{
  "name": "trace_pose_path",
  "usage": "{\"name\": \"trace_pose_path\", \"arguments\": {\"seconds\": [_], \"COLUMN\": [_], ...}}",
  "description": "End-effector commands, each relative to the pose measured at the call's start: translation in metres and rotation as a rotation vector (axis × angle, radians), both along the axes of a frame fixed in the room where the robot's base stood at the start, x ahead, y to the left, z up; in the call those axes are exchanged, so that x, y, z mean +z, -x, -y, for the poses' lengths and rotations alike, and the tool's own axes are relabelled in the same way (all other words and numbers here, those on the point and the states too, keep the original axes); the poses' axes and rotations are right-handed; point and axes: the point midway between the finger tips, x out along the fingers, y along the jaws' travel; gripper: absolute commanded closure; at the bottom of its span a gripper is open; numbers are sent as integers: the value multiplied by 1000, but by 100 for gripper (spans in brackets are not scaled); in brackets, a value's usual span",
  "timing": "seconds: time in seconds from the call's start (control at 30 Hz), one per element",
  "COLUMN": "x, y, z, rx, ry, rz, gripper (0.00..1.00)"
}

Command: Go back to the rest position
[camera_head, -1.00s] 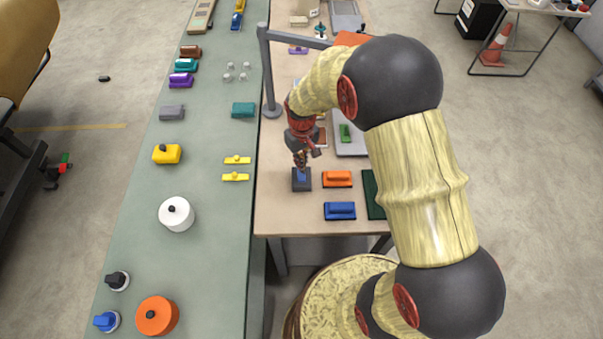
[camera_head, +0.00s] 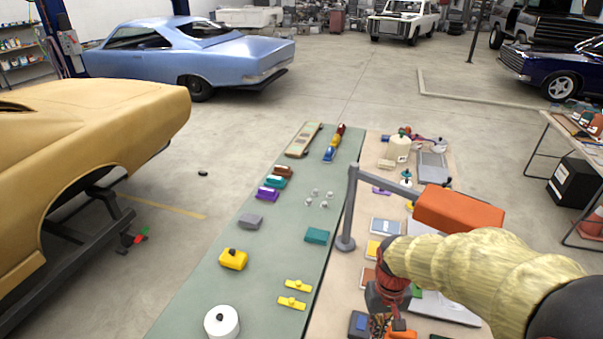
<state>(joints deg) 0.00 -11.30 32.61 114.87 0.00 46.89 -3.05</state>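My gripper (camera_head: 379,326) is low in the picture, above the near part of the right-hand tan table (camera_head: 337,290). Its fingers point down and are partly cut off and cluttered by things behind them, so I cannot tell whether they are open or shut. Just left of it is a dark block (camera_head: 354,332) with a blue piece (camera_head: 361,323) on top. An orange piece (camera_head: 402,334) shows to the right of the fingertips. My arm reaches in from the right edge and hides part of the table.
A grey post with a horizontal bar (camera_head: 346,215) stands near the gripper. The green table (camera_head: 262,272) on the left holds several small items, including a white round pot (camera_head: 221,321). Cars stand beyond; open floor lies between.

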Motion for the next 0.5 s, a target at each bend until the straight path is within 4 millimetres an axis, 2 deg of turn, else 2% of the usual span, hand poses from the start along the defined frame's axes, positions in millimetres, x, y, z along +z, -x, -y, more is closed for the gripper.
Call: {"name": "trace_pose_path", "arguments": {"seconds": [0.1,0.2,0.4,0.5], "x": [36,62,97,110], "y": [28,53,97,108], "z": [0,0,0,0], "rx": [-25,-41,-54,-54], "ry": [0,-1,-6,-9], "rz": [80,157,338,430], "gripper": [100,100,100,100]}}
